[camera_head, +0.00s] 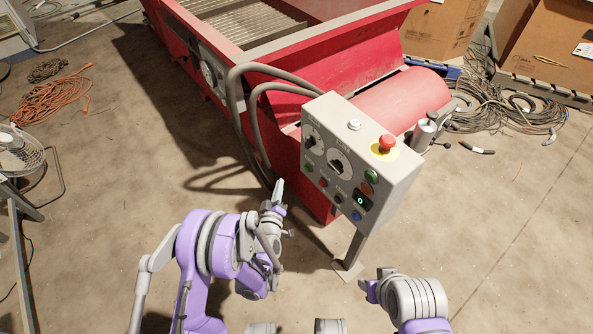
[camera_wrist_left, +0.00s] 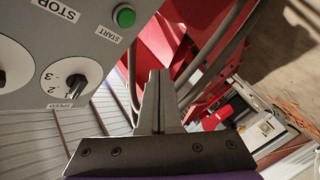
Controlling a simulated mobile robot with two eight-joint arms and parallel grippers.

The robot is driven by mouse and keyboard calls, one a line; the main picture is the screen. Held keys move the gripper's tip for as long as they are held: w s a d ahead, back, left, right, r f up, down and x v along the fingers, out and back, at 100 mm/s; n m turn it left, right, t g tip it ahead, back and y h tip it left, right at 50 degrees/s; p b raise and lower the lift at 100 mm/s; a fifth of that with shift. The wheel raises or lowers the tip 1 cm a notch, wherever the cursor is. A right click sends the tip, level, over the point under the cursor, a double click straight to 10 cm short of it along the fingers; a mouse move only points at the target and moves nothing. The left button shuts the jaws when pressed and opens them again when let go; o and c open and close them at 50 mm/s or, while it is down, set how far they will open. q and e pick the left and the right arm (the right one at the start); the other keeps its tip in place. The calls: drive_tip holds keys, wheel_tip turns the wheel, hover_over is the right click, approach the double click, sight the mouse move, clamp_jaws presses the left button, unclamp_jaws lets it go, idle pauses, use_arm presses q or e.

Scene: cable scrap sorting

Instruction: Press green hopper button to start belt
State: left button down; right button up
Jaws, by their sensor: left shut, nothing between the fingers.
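A grey control box (camera_head: 352,120) on a post carries two dials and several buttons. A green button (camera_head: 309,168) sits near its left edge, with a red one beside it; another green button (camera_head: 371,176) is at its right side. In the left wrist view a green button (camera_wrist_left: 124,16) labelled START shows at the top, beside a STOP label and a speed dial (camera_wrist_left: 63,77). My left gripper (camera_head: 278,187) is shut and empty, just left of and below the box, apart from it; its fingers (camera_wrist_left: 160,95) point toward the panel's edge. My right gripper (camera_head: 370,286) is low, below the box; its jaw state is unclear.
The red conveyor hopper (camera_head: 340,60) stands behind the box, with grey hoses (camera_head: 238,100) looping down on its left. A red emergency stop (camera_head: 386,143) tops the box. Orange cable (camera_head: 50,98) lies on the floor at left, a fan (camera_head: 20,150) beside it. Floor in front is clear.

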sight(307, 168)
use_arm(q)
drive_tip(key=shift+a+f+n, duration=0.25)
drive_tip(key=shift+f+n, duration=0.05)
drive_tip(key=shift+f, duration=0.85)
drive_tip(key=w+d, duration=0.5)
drive_tip(key=d, duration=0.2)
drive_tip(key=shift+w+d+b, duration=0.15)
drive_tip(key=shift+d+b, duration=0.05)
drive_tip(key=shift+b, duration=0.15)
idle(1.4)
